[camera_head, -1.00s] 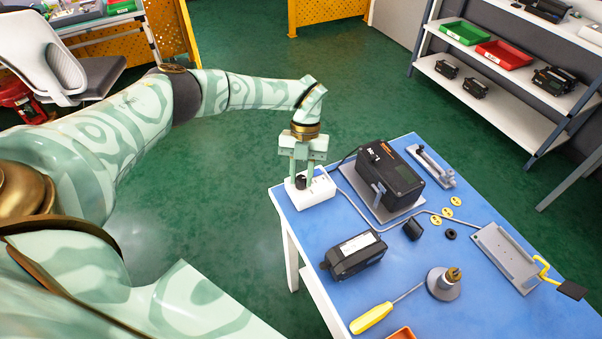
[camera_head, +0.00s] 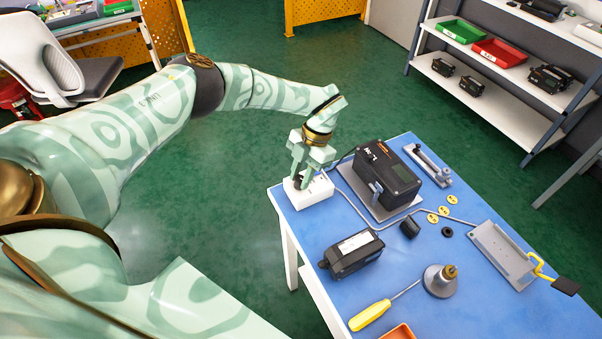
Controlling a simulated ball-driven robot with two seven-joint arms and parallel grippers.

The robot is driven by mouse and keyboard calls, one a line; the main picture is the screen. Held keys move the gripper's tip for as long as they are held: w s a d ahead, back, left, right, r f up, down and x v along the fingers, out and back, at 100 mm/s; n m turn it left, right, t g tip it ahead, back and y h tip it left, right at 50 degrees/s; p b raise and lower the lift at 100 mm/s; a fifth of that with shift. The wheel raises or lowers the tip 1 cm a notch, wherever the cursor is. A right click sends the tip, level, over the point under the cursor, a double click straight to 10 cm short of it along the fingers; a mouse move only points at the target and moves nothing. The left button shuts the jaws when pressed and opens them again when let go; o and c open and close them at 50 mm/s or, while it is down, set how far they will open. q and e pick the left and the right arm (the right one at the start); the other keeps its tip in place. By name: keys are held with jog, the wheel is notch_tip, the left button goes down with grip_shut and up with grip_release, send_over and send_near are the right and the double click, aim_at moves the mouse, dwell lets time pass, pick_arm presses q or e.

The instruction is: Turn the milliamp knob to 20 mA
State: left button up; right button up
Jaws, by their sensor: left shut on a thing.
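The white box (camera_head: 317,194) with the black milliamp knob (camera_head: 298,182) sits at the far left corner of the blue table. My left gripper (camera_head: 300,180) is above the box, pointing down and tilted, with its fingers shut on the knob. The fingers cover most of the knob, and its scale and pointer are too small to read. The black positioner (camera_head: 388,172) stands on a grey plate beside the box. My right gripper is not in view.
A grey tube runs across the table. Shelves (camera_head: 500,85) stand behind.

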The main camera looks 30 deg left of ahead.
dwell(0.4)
pick_arm(q)
jog(key=o, duration=1)
jog(key=v, duration=1.6)
jog(key=shift+r, duration=0.2)
jog(key=shift+f, duration=0.1)
